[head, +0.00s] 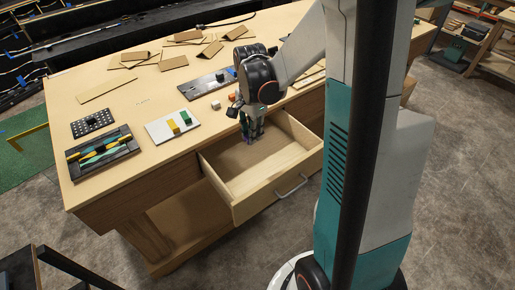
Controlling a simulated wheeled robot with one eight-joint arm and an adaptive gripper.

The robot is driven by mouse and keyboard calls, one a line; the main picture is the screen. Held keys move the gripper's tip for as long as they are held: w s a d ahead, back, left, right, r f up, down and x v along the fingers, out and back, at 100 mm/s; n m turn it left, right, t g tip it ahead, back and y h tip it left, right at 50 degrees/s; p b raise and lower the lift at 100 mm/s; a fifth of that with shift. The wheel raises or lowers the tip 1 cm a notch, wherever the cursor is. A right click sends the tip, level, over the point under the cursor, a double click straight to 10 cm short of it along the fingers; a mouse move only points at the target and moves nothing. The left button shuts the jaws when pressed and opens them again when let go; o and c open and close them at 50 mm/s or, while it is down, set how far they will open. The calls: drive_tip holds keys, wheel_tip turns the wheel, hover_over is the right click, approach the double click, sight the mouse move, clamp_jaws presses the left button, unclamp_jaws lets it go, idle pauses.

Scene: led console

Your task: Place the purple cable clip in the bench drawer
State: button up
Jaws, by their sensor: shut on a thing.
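The bench drawer (240,205) is pulled open at the front of the wooden bench. Its light wood inside looks empty apart from what my gripper has over it. My gripper (250,139) points down over the drawer's back part, near the bench's front edge. It is shut on a small purple thing, the purple cable clip (247,137), which is mostly hidden between the fingers. I cannot tell whether the clip touches the drawer floor.
On the bench (96,178) lie a black tray with coloured pieces (103,152), a white plate (160,131) with yellow and green blocks, a perforated black block (92,123), a dark strip (203,87) and several cardboard pieces. Small orange and white cubes lie near my gripper.

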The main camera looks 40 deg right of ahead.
sight(255, 174)
drive_tip(key=shift+m, duration=0.4)
drive_tip(key=f+b, duration=0.2)
drive_tip(key=f, duration=0.4)
drive_tip(key=f+b, duration=0.2)
drive_tip(key=f, duration=0.5)
drive_tip(key=d+f+b, duration=0.1)
drive_tip(key=f+b, duration=0.1)
drive_tip(key=f, duration=0.4)
drive_tip(key=shift+f, duration=0.25)
drive_tip(key=shift+f, duration=0.15)
drive_tip(key=o, duration=0.4)
drive_tip(key=shift+b, duration=0.3)
drive_tip(key=o, duration=0.3)
wheel_tip(255, 174, up, 12)
drive_tip(key=p, duration=0.4)
drive_tip(key=shift+r+p, duration=0.2)
drive_tip(key=shift+p, duration=0.1)
